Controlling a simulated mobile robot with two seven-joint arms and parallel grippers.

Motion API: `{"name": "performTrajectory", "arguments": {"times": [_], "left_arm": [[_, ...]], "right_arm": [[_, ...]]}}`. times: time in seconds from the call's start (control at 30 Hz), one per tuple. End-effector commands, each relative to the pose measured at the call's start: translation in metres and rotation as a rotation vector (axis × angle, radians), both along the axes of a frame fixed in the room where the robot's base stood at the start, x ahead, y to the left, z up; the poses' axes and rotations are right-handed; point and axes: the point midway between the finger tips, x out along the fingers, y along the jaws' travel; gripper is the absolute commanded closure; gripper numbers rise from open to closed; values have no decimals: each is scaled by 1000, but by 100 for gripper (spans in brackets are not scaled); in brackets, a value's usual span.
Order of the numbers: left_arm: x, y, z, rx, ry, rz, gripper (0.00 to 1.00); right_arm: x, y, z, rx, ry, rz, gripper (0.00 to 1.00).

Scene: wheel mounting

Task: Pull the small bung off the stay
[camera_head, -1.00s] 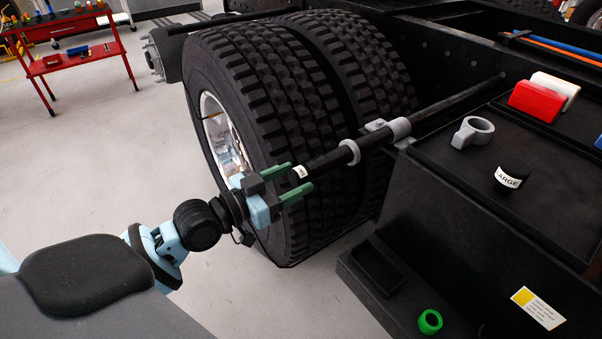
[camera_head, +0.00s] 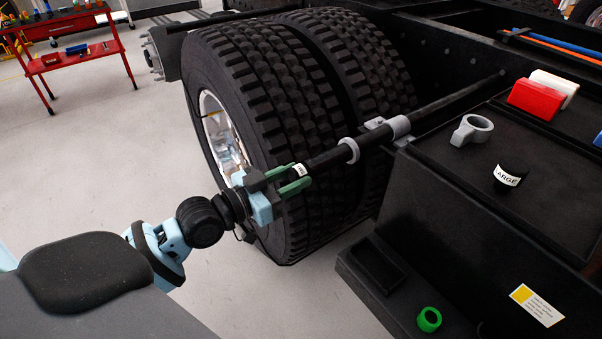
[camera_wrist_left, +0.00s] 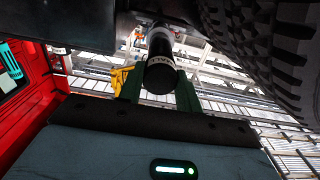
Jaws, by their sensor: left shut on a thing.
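The stay (camera_head: 452,104) is a long black bar running across in front of the tyres, through a grey bracket. The small bung (camera_head: 301,171), black with a white label, sits on the stay's near left end. In the left wrist view the bung (camera_wrist_left: 160,78) shows as a dark round cap with its label partly visible, between the green fingers. My left gripper (camera_head: 300,177) is shut on the bung, fingers on both sides of it. The bung still lines up with the bar, and no gap shows between them. My right gripper is not in view.
Big dual tyres (camera_head: 255,95) stand just behind the stay's end. On the black box top at right lie a grey ring clamp (camera_head: 473,131), a black cap with a cut-off label (camera_head: 510,176) and a red block (camera_head: 535,98). A green ring (camera_head: 429,319) lies on the lower step.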

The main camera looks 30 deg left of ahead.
Motion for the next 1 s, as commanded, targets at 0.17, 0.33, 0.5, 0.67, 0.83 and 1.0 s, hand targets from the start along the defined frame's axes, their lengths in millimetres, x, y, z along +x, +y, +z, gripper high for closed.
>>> {"name": "performTrajectory", "arguments": {"times": [0.17, 0.33, 0.5, 0.67, 0.83, 1.0], "left_arm": [[-1, 1, 0, 1, 0, 0, 93], [-6, 3, 0, 1, 1, 0, 93], [-10, 4, 0, 2, 1, 0, 93], [-14, 6, 0, 1, 0, 0, 93], [-17, 7, 0, 1, 0, 0, 93], [-21, 9, 0, 1, 1, 1, 93]], "right_arm": [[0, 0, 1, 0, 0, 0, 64], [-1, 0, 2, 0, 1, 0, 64], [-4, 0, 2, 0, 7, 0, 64], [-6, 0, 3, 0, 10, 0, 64], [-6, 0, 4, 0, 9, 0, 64], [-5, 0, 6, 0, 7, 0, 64]]}}
